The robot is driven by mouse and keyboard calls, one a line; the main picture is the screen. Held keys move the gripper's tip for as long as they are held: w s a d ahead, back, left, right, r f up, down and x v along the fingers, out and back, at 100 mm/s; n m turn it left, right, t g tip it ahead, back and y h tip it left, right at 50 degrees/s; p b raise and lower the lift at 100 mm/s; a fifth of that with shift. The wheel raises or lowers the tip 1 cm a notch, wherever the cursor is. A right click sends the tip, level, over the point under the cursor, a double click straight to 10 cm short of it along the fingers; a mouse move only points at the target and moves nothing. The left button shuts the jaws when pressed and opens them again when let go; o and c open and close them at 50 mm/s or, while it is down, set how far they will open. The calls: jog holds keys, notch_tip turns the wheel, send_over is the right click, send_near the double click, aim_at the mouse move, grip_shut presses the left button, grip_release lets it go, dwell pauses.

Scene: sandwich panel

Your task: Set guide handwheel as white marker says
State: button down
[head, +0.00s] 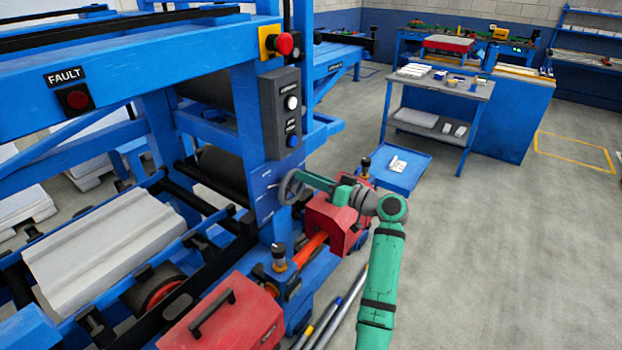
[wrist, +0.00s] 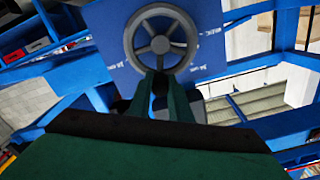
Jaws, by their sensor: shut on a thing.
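The grey guide handwheel (head: 291,187) is mounted on a blue plate (head: 263,196) on the side of the blue machine. In the wrist view the handwheel (wrist: 160,38) shows a round rim, spokes and a hub, in front of the blue plate (wrist: 112,42) with small white marks around the wheel. My gripper (head: 303,180) reaches the wheel from the right. In the wrist view my gripper (wrist: 160,84) has its two green fingers close together at the lower rim, shut on the wheel. The white marks are too small to read, and I cannot tell which one is the marker.
A dark control box (head: 285,113) with white and blue buttons hangs above the wheel, below a red emergency button (head: 284,43). A red housing (head: 335,222) sits just below my arm. A red toolbox (head: 225,318) stands front left. Open grey floor (head: 480,250) lies right.

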jog(key=m, duration=0.1)
jog(key=w+m, duration=0.1)
jog(key=m, duration=0.1)
jog(key=shift+w+f+m, duration=0.1)
jog(key=shift+f+m, duration=0.2)
notch_tip(320, 180, down, 6)
jog(key=w+d+m, duration=0.1)
jog(key=m, duration=1.3)
jog(key=shift+w+d, duration=0.25)
jog(key=shift+d, duration=0.15)
jog(key=c, duration=1.6)
grip_release()
jog(key=shift+r, duration=0.1)
jog(key=shift+c, duration=0.2)
